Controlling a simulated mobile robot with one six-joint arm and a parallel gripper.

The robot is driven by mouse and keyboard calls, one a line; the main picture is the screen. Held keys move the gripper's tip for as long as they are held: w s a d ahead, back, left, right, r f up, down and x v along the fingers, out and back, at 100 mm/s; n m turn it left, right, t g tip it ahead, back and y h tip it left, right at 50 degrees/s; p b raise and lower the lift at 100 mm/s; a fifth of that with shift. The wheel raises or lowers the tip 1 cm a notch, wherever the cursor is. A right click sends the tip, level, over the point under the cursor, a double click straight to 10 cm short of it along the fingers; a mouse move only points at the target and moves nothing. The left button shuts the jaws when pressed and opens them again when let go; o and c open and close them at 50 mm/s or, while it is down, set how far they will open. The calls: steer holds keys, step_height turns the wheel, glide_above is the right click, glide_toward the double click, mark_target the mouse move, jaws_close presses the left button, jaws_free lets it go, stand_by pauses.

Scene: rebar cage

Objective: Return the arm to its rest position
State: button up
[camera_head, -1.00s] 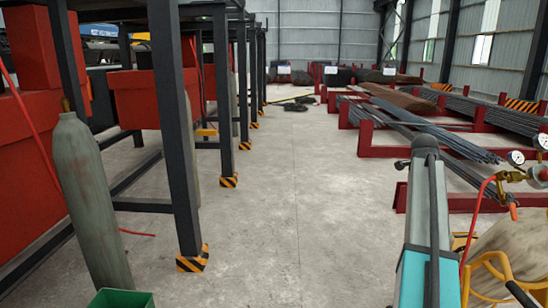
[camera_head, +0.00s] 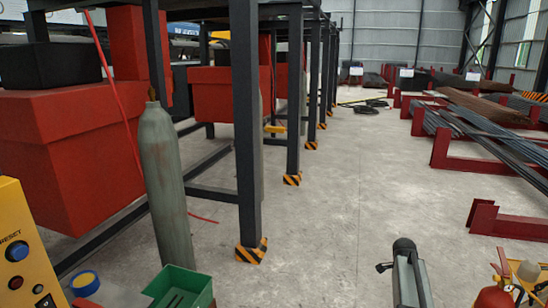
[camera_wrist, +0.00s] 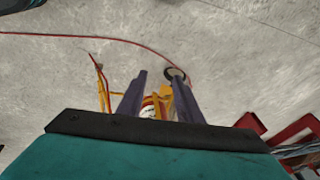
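My gripper (camera_wrist: 157,82) shows in the wrist view as two dark purple fingers with a clear gap between them. It is open, and nothing is held between the fingers. Its teal and black housing (camera_wrist: 150,150) fills the bottom of that view. Beyond the fingers lie the concrete floor and a yellow and orange frame, partly hidden behind them. In the head view a grey part of my arm with a dark end (camera_head: 408,275) rises at the bottom edge, right of centre. I cannot make out the gripper in that view.
A grey gas cylinder (camera_head: 163,180), a green bin (camera_head: 180,287) and a yellow control box (camera_head: 22,250) stand at left. A dark steel frame (camera_head: 247,130) stands behind. A red extinguisher (camera_head: 493,293) is at lower right. The central aisle floor (camera_head: 345,200) is clear.

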steer(key=s+a+f+n+g+y, duration=0.1)
steer(key=s+a+f+n+g, duration=0.15)
steer(key=s+a+f, duration=0.8)
steer(key=s+a+f+n+g+y, duration=0.1)
steer(key=s+a+f+n, duration=0.3)
steer(key=s+a+f, duration=0.55)
steer(key=s+a+f+n+g, duration=0.1)
steer(key=s+a+f+n, duration=0.2)
steer(key=s, duration=0.4)
steer(key=s+a+f+n+g, duration=0.1)
steer(key=s+a+f+n, duration=0.2)
steer(key=s+a+n, duration=0.2)
steer(key=s+a+f+n+g+y+b, duration=0.1)
steer(key=s+a+f+n, duration=0.3)
steer(key=s, duration=0.7)
steer(key=shift+a+n, duration=0.5)
steer(key=shift+n, duration=0.85)
steer(key=shift+s+g, duration=0.1)
steer(key=shift+g, duration=0.15)
